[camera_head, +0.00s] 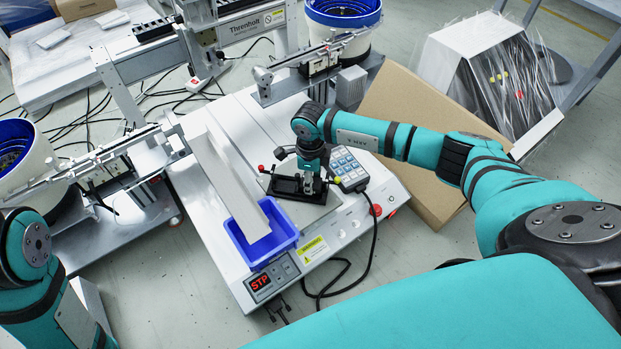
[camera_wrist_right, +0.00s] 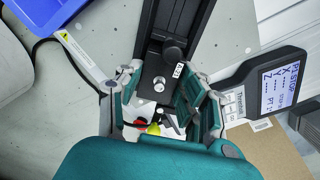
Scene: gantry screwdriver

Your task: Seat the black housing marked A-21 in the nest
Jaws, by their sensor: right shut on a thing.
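My right gripper (camera_head: 312,180) points down at the black fixture on the white machine's top plate. In the right wrist view, its fingers (camera_wrist_right: 160,95) stand on either side of a black part (camera_wrist_right: 155,88) with a bright round metal piece, and are shut on it. A small white label (camera_wrist_right: 178,70) there is too small to read surely as A-21. A long black grooved piece (camera_wrist_right: 178,25) runs on beyond the fingers. In the head view, the black base (camera_head: 285,186) shows around the gripper; the nest and how the part sits are mostly hidden. My left gripper is out of view.
A blue bin (camera_head: 282,238) stands front left of the fixture, partly under a pale gantry beam (camera_head: 228,178). A keypad pendant (camera_head: 348,168) lies right of the gripper, its cable trailing forward. A cardboard box (camera_head: 425,125) is to the right. The machine display (camera_head: 261,283) reads STP.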

